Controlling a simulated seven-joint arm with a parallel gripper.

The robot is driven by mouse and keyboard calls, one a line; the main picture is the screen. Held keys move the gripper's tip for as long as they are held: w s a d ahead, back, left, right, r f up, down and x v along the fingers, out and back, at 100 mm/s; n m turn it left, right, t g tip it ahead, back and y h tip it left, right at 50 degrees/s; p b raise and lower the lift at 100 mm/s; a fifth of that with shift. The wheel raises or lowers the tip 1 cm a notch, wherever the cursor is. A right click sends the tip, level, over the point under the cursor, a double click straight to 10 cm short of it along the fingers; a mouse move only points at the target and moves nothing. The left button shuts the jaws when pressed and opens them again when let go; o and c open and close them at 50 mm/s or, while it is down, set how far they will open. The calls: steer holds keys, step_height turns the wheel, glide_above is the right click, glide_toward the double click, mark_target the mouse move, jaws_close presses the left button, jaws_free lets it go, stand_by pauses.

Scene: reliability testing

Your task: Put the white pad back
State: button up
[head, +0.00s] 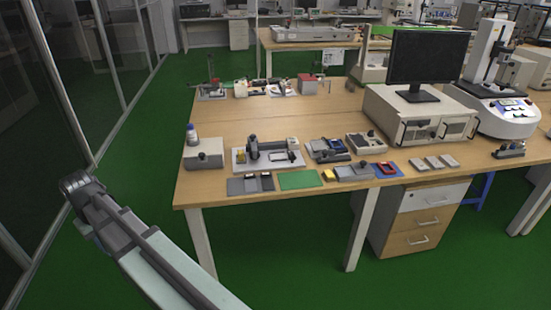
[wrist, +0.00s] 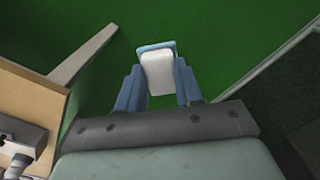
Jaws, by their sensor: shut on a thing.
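My gripper (wrist: 157,78) has blue fingers, and they are shut on the white pad (wrist: 158,72) from both sides. The pad is a white block with a light blue edge at its far end. It is held clear of everything, over the green floor. In the head view my arm reaches in from the lower left, beside the table's left end; the fingers and the pad cannot be made out there.
The wooden table (head: 235,115) carries a grey plate (head: 238,187), a green mat (head: 299,180), a blue tray (head: 395,173), several small fixtures and a monitor (head: 428,58). A glass partition (head: 110,70) stands left. The table's edge (wrist: 30,95) is left in the wrist view.

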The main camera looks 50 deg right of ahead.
steer(key=s+d+m, duration=0.3)
steer(key=s+d, duration=0.1)
steer(key=d, duration=1.1)
steer(key=s+d+m, duration=0.3)
steer(key=s+d, duration=0.2)
steer(key=d, duration=1)
steer(key=s+d+m, duration=0.3)
steer(key=s+d, duration=0.1)
steer(key=d, duration=1.2)
steer(key=s+d+m, duration=0.1)
steer(key=s+d, duration=0.5)
steer(key=d, duration=0.4)
steer(key=s+d+m, duration=0.2)
steer(key=s+d, duration=0.5)
steer(key=d, duration=0.3)
steer(key=shift+w+d+n, duration=1.1)
steer(key=shift+d+n, duration=0.4)
steer(key=shift+d, duration=1.35)
steer(key=shift+f, duration=4.55)
steer(key=shift+f, duration=0.1)
steer(key=o, duration=1)
